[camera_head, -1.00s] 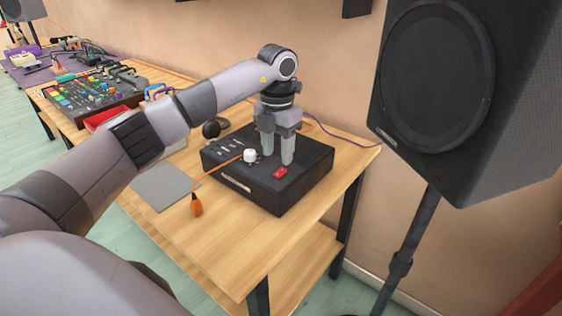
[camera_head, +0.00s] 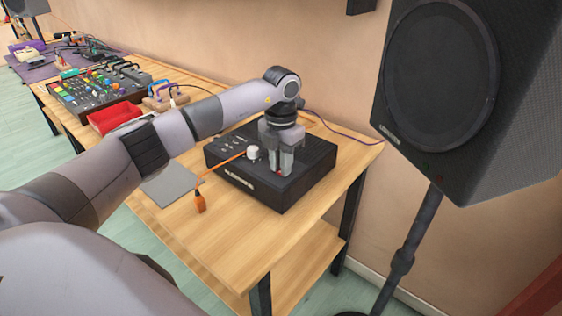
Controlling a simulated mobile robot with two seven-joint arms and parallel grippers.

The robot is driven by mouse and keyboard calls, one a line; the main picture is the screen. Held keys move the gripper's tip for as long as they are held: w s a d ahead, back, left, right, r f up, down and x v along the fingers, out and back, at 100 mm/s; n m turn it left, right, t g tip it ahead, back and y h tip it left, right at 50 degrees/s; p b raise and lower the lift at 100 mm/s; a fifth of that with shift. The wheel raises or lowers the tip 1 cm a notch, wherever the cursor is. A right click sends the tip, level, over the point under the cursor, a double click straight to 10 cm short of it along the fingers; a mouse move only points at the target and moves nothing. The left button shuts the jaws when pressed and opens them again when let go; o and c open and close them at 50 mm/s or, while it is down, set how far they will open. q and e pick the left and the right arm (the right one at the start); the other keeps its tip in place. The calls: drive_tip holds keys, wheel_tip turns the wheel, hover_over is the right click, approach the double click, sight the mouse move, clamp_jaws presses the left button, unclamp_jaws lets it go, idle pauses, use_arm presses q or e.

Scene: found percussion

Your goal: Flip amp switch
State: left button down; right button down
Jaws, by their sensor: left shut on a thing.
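The amp is a black box (camera_head: 264,192) near the right end of the wooden table. Its red switch (camera_head: 279,174) sits on the top face near the front edge, and only a small red bit shows at my fingertips. My left gripper (camera_head: 280,172) points down over the amp and is shut on the red switch. The fingers hide most of the switch, so its tilt cannot be told. My right gripper is not in view.
A white knob-like plug (camera_head: 253,152) with an orange cable ending in an orange piece (camera_head: 200,202) is close left of my gripper. A large black speaker (camera_head: 440,80) stands at right. A mixer (camera_head: 95,88) and red tray (camera_head: 114,115) lie further left.

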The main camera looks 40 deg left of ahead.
use_arm(q)
drive_tip(key=shift+w+r+g+p, duration=0.1)
drive_tip(key=shift+w+g+p, duration=0.15)
drive_tip(key=shift+g+p, duration=0.35)
drive_tip(key=shift+w+g, duration=0.15)
drive_tip(key=shift+g, duration=0.45)
drive_tip(key=shift+g+b, duration=0.3)
drive_tip(key=c, duration=1)
unclamp_jaws()
drive_tip(key=b+v, duration=0.1)
drive_tip(key=v, duration=0.4)
drive_tip(key=shift+w+d+r, duration=0.1)
drive_tip(key=shift+r, duration=0.05)
drive_tip(key=shift+v, duration=0.95)
